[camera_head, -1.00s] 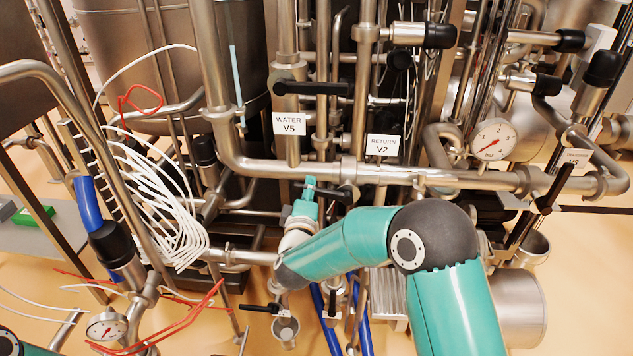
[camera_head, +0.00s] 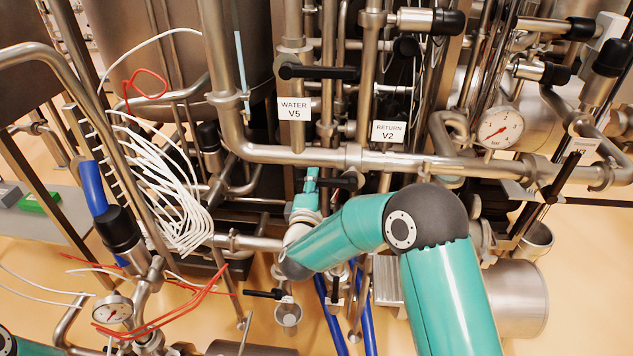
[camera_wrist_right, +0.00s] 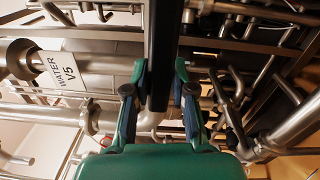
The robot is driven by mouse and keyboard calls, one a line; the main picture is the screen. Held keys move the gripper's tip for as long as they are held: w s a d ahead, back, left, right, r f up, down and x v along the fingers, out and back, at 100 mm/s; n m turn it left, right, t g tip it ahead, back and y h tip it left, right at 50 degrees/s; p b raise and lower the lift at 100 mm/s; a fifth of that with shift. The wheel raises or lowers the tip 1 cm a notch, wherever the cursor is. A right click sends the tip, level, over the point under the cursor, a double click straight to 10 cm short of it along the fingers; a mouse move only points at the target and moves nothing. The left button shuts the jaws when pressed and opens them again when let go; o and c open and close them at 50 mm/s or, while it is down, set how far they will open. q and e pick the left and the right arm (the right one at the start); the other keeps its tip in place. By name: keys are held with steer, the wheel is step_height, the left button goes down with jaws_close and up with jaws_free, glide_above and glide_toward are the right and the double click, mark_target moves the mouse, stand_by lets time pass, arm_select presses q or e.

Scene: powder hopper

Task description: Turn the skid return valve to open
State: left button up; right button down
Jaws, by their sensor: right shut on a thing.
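The white RETURN V2 label (camera_head: 388,132) hangs on the pipework in the middle of the head view. A black lever handle (camera_head: 342,182) lies below and left of it, under the long horizontal steel pipe, roughly level. My right gripper (camera_head: 312,175) reaches up to the handle's left end and is shut on it. In the right wrist view the black handle (camera_wrist_right: 160,50) runs down between the two fingers of the right gripper (camera_wrist_right: 160,95). The valve body behind the handle is mostly hidden. My left gripper is out of view.
The WATER V5 label (camera_head: 293,109) and its black handle (camera_head: 320,72) sit up and left. A pressure gauge (camera_head: 500,128) is at the right. White cables (camera_head: 165,195), red hoses (camera_head: 170,318) and blue hoses (camera_head: 328,315) hang nearby. Pipes crowd the space around the gripper.

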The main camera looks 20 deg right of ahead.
steer(key=shift+s+a+f, duration=0.1)
steer(key=shift+s+f, duration=0.1)
steer(key=shift+f, duration=0.85)
steer(key=c, duration=1)
jaws_free()
steer(key=shift+r, duration=0.15)
steer(key=shift+a, duration=0.1)
steer(key=v, duration=1.1)
steer(key=shift+s+r, duration=0.25)
steer(key=shift+s, duration=0.05)
